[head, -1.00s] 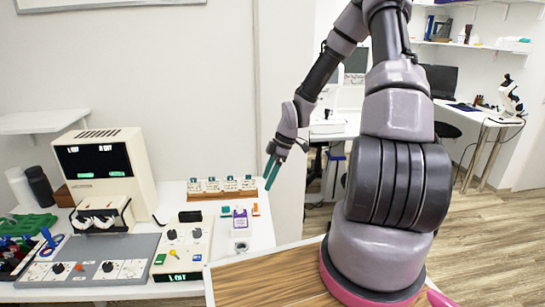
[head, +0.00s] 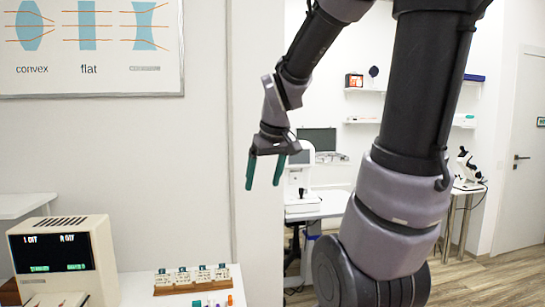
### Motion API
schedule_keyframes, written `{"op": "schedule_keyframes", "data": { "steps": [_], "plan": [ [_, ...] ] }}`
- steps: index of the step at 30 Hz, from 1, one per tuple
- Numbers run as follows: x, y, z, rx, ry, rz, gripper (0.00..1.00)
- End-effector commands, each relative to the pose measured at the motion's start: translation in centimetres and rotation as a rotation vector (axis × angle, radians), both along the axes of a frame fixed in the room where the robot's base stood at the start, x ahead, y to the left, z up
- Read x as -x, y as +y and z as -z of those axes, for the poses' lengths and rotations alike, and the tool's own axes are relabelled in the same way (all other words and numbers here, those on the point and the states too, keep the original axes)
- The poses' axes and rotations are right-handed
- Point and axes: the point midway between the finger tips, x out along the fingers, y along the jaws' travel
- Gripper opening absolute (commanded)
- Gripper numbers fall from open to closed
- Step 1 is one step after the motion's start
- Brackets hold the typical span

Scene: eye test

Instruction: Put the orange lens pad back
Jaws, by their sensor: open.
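A small orange piece (head: 229,300), possibly the orange lens pad, shows at the bottom edge of the head view, mostly cut off. It is on the white table beside a purple and a teal piece, too small to make out well. A wooden rack (head: 190,290) with several white labelled cards stands just behind them. My gripper (head: 263,186) is open, with two green fingers pointing down. It is empty and hangs in the air, well above the table and to the upper right of the rack.
A cream display box (head: 63,262) stands on the table at the left. A lens poster (head: 92,45) hangs on the wall behind. A white desk (head: 325,204) with a white instrument (head: 299,175) is in the room beyond. The air around my gripper is clear.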

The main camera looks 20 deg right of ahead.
Motion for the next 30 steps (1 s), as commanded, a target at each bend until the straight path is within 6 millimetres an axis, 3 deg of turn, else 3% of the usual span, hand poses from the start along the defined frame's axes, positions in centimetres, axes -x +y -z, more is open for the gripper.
{"op": "schedule_keyframes", "data": {
  "steps": [1,4,9,12,30],
  "plan": [
    [1.5,0.4,-1.8,-0.043,-0.043,0.062,0.83],
    [4.3,0.8,-4.2,-0.150,-0.096,0.190,0.83],
    [7.8,1.4,-6.5,-0.304,-0.144,0.328,0.83],
    [8.8,1.5,-7.0,-0.353,-0.152,0.367,0.83],
    [9.1,1.5,-7.2,-0.368,-0.155,0.380,0.83]
  ]
}}
